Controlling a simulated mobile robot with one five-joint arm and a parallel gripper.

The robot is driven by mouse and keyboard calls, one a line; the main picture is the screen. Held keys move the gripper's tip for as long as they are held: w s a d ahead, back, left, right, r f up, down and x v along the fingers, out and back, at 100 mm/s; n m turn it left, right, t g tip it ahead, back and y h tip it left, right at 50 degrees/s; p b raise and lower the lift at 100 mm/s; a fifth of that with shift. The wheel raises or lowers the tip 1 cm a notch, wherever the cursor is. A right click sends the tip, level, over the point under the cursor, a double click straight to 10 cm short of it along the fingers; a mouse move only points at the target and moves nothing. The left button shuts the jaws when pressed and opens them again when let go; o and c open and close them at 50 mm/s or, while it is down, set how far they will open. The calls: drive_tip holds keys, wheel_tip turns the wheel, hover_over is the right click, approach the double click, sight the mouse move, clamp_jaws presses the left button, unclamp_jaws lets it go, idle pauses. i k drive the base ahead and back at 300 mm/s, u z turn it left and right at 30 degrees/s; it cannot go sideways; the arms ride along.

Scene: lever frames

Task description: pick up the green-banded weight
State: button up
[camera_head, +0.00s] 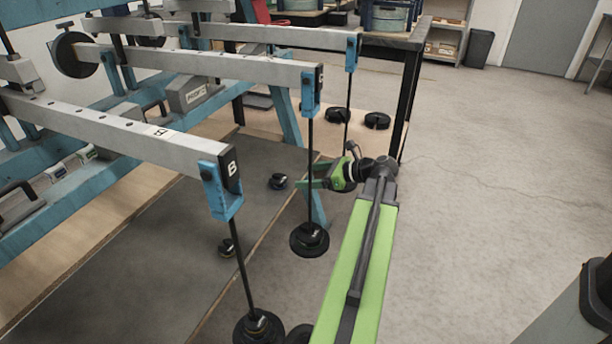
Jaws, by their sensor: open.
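My gripper (308,174) is green and black, at the end of my green arm, with its jaws open and pointing left. It appears empty, beside the hanging rod of the middle lever. A small dark weight (278,181) sits on the dark mat just left of the jaws, apart from them. Dark weight stacks hang on rods: the middle stack (310,240) has a hint of green-yellow on top, and the front stack (257,327) is lower left. I cannot tell for sure which weight has a green band.
Three grey lever beams run from the left, including the front beam (120,130) marked B, with blue end brackets and hanging rods near my gripper. Black discs (377,121) lie behind it. A dark table (400,40) stands at the back. The concrete floor at right is clear.

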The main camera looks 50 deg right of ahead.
sight(305, 240)
drive_tip(key=k, duration=1.5)
